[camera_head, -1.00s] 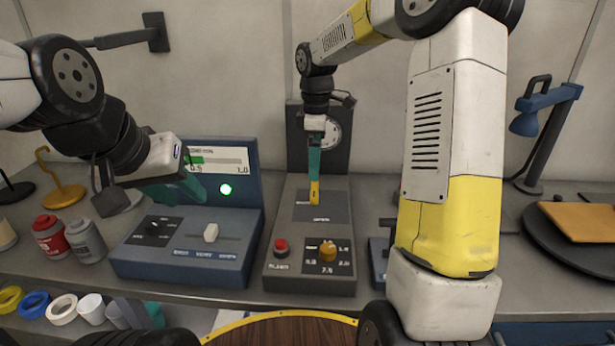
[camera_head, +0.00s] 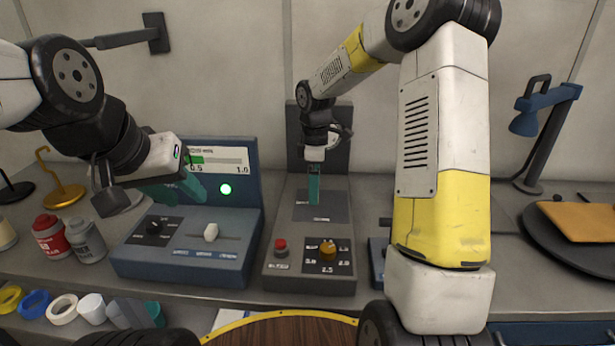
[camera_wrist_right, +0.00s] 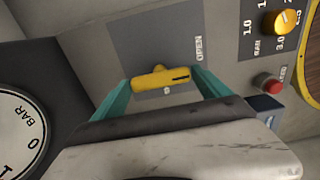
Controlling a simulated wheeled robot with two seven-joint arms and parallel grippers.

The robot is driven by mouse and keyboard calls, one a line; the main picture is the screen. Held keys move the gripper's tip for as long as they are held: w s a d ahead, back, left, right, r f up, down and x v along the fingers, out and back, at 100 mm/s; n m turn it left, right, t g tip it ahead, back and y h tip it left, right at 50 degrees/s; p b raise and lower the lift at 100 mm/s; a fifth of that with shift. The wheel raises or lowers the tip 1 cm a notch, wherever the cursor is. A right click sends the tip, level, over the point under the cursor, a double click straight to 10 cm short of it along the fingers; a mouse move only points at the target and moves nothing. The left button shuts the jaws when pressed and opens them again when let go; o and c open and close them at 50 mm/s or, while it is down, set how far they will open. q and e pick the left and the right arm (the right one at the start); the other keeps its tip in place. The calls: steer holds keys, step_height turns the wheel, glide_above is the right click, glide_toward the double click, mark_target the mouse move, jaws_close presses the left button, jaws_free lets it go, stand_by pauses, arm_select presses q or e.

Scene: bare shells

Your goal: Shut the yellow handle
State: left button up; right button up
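The yellow handle (camera_wrist_right: 160,77) is a short bar on a dark plate of the grey panel, seen in the right wrist view. The word OPEN is printed beside it. My right gripper (camera_wrist_right: 163,92) is open, with one teal finger near each end of the handle; I cannot tell whether they touch it. In the head view my right gripper (camera_head: 314,190) points down at the plate on the grey console (camera_head: 275,225), and the handle is hidden behind it. My left gripper (camera_head: 178,188) is open and empty above the blue console.
The grey console also has a red button (camera_head: 281,245) and a yellow knob (camera_head: 328,249). The blue console (camera_head: 185,262), with a white slider and a lit green lamp, stands to its left. A round gauge (camera_wrist_right: 18,130) is beside the plate.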

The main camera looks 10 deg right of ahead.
steer(key=c, duration=0.9)
steer(key=shift+o, duration=0.2)
steer(key=shift+m, duration=0.5)
steer(key=m, duration=0.3)
steer(key=shift+m, duration=0.4)
steer(key=m, duration=0.9)
steer(key=shift+m, duration=2)
steer(key=shift+w, duration=0.1)
steer(key=shift+r, duration=0.1)
